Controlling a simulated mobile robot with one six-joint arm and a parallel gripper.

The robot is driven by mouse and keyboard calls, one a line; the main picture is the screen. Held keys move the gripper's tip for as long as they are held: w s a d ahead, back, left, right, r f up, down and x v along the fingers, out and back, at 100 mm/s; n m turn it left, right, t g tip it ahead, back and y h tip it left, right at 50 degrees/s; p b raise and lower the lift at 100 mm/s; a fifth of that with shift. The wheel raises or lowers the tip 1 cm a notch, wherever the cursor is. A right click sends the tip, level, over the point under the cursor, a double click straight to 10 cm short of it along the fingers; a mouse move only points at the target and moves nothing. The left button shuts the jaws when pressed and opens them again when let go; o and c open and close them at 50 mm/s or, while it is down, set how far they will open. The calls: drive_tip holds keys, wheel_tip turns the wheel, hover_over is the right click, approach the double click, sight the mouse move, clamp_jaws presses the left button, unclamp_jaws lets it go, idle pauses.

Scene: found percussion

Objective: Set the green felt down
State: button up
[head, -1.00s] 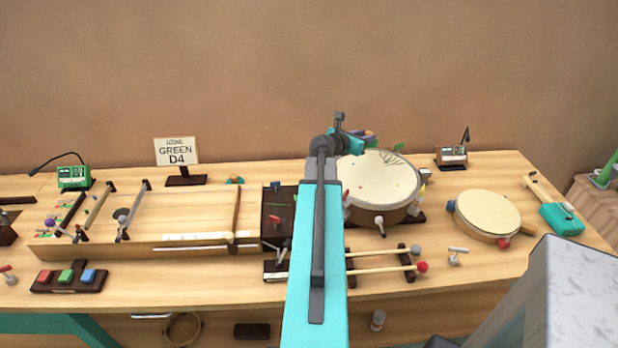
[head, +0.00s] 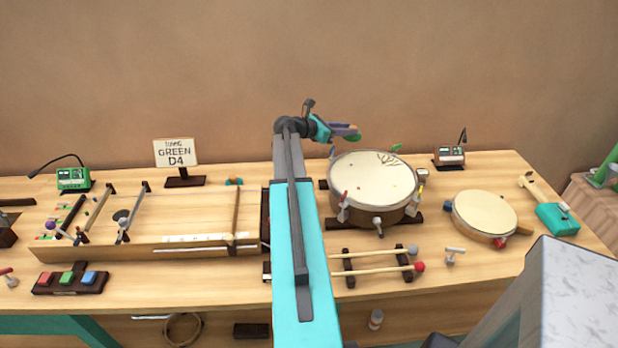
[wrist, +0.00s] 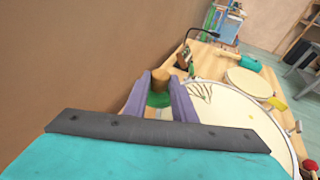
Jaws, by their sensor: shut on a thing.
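My gripper (head: 346,130) is above the back left rim of the large drum (head: 372,178) in the head view. Its purple fingers also show in the wrist view (wrist: 160,94). They are shut on the green felt (wrist: 158,100), a small green piece with a brown wooden cylindrical part. The felt shows as a green patch under the fingers in the head view (head: 353,137). It appears held in the air, apart from the drum. The fingers hide part of it.
Another small green thing (head: 397,147) is behind the drum. A tuner-like box (head: 450,155) stands at the back right. A smaller drum (head: 485,213) lies right of the large drum. A sign (head: 175,153) reads "GREEN D4". Some bare tabletop lies behind the long wooden box (head: 190,215).

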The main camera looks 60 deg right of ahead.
drive_tip(key=w+a+m+g+y, duration=0.3)
drive_tip(key=w, duration=0.5)
drive_tip(key=w+a+f, duration=0.2)
drive_tip(key=w+f, duration=0.1)
drive_tip(key=f, duration=0.1)
drive_tip(key=w+a+f+m+g+y+b, duration=0.1)
drive_tip(key=w+a+f, duration=0.1)
drive_tip(key=f, duration=0.2)
drive_tip(key=shift+w+a+f+m+b, duration=0.25)
drive_tip(key=shift+w+f+m+b, duration=0.05)
drive_tip(key=shift+w+f, duration=0.1)
drive_tip(key=shift+f+p, duration=0.7)
drive_tip(key=shift+f, duration=2.4)
drive_tip(key=shift+f+p, duration=0.5)
drive_tip(key=shift+f, duration=1.4)
